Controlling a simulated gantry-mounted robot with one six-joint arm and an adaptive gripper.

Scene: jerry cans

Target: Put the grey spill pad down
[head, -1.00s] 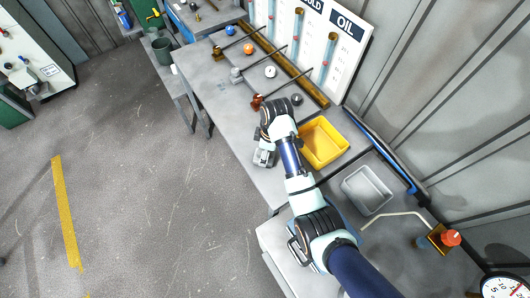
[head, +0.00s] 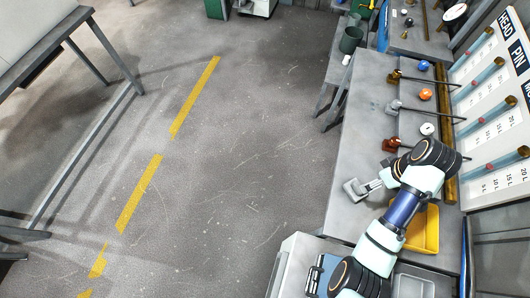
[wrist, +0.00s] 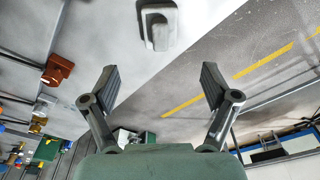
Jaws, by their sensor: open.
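A light grey piece with rounded corners (wrist: 158,22), which looks like the grey spill pad, lies on the bench at the top of the wrist view. My gripper (wrist: 157,76) is open, its two dark fingers spread wide with nothing between them. The grey piece is beyond the fingertips, apart from both. In the head view a pale grey shape (head: 357,188) shows on the bench near its left edge, just left of my wrist; I cannot tell there where pad and gripper part.
A yellow tray (head: 428,228) stands beside my arm, partly hidden by it. A grey tray (head: 413,287) is nearer. A rust-brown bracket (head: 389,145) with a rod and several coloured balls are farther along the bench (head: 350,140). The bench's left strip is largely clear.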

